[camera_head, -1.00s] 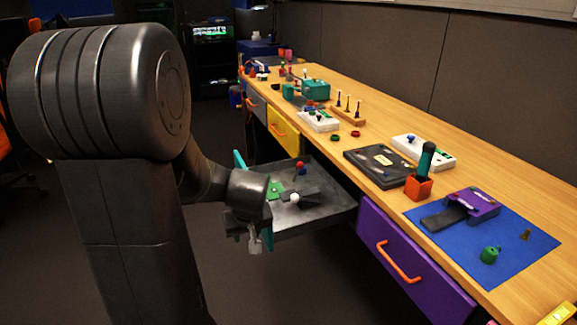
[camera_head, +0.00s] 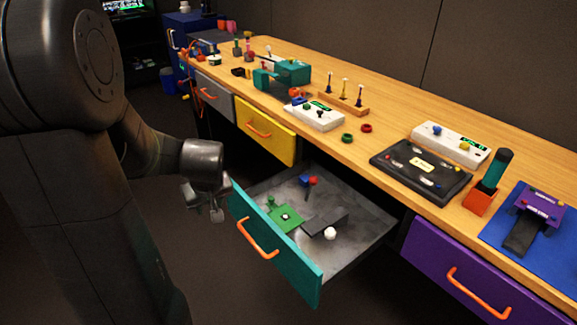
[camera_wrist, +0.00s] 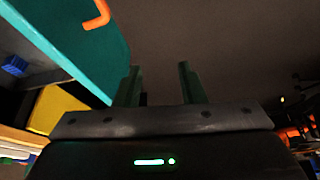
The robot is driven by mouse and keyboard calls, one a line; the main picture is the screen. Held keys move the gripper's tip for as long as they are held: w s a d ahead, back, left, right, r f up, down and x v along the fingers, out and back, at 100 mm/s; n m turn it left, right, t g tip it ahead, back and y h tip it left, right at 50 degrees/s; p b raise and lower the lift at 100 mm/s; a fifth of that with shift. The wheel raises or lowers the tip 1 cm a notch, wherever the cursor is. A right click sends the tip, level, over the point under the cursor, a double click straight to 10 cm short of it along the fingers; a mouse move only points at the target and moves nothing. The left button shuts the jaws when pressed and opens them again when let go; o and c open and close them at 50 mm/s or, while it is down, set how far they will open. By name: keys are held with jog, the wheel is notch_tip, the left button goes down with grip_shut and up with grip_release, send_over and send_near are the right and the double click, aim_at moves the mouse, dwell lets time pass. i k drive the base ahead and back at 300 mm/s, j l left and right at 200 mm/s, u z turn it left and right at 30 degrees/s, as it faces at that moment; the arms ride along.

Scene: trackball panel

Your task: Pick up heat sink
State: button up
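The open drawer (camera_head: 357,245) with a teal front holds several parts. A small blue block (camera_head: 305,181) lies at its back beside a red ball; in the wrist view a ribbed blue block (camera_wrist: 14,66) shows at the left edge. It may be the heat sink, but I cannot tell for sure. A dark block (camera_head: 322,223), a white ball (camera_head: 330,234) and a green board (camera_head: 286,217) also lie in the drawer. My gripper (camera_head: 207,203) is outside the drawer, left of its teal front. In the wrist view my gripper (camera_wrist: 158,82) has its fingers apart with nothing between them.
The drawer's teal front (camera_head: 275,249) with an orange handle stands between my gripper and the drawer's contents. A yellow drawer (camera_head: 266,131) and a purple drawer (camera_head: 455,275) are shut. The wooden bench (camera_head: 390,125) above carries several devices. Open floor lies below my gripper.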

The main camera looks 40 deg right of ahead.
aim_at(304, 179)
jog(key=i+z, duration=0.4)
jog(key=i+j+z, duration=0.35)
jog(key=i, duration=0.15)
jog(key=i+z, duration=0.25)
jog(key=z, duration=0.2)
jog(key=i+j+z, duration=0.1)
jog(key=z, duration=0.35)
jog(key=i+j+z, duration=0.25)
jog(key=z, duration=0.2)
jog(key=i+j+z, duration=0.25)
jog(key=z, duration=0.15)
jog(key=i+j+z, duration=0.2)
jog(key=k+j, duration=0.05)
